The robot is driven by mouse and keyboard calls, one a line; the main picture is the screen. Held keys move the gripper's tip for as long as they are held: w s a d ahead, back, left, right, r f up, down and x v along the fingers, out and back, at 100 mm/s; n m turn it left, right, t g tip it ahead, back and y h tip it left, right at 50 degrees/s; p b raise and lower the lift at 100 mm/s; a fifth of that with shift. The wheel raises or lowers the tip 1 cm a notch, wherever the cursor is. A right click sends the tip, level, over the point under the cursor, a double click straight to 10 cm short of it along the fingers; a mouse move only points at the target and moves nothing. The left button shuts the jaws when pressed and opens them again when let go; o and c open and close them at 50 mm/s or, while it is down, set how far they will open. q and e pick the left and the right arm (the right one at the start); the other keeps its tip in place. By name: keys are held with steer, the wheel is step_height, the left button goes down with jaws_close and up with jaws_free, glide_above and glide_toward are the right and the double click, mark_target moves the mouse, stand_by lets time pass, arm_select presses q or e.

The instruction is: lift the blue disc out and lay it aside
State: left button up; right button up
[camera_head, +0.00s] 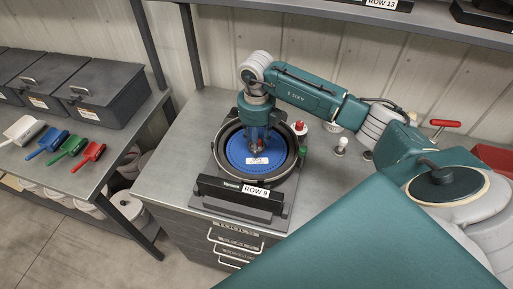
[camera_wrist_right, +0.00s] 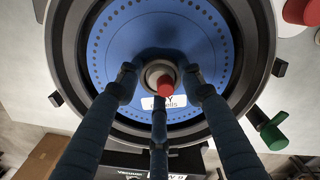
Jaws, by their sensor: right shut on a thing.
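The blue disc (camera_head: 237,150) lies in the round dark housing (camera_head: 222,177) of the seed meter on the metal bench. It has a ring of small holes and a white label. In the right wrist view the disc (camera_wrist_right: 108,48) sits within the housing's rim, and I cannot tell whether it is raised at all. My right gripper (camera_head: 257,147) points down over the disc's middle. Its three fingers (camera_wrist_right: 160,80) are closed in around the central hub, which has a red tip (camera_wrist_right: 166,83). The fingers hide part of the disc. My left gripper is not in view.
A "ROW 9" plate (camera_head: 256,191) is at the housing's front. A red-topped item (camera_head: 299,127) and a small white knob (camera_head: 341,144) stand to the right. Coloured scoops (camera_head: 72,146) and dark bins (camera_head: 100,92) are on the left table. The bench left of the housing (camera_head: 185,150) is clear.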

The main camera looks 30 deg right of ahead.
steer(key=shift+r, duration=0.45)
step_height(320, 180, up, 19)
steer(key=b, duration=0.3)
stand_by(0.4)
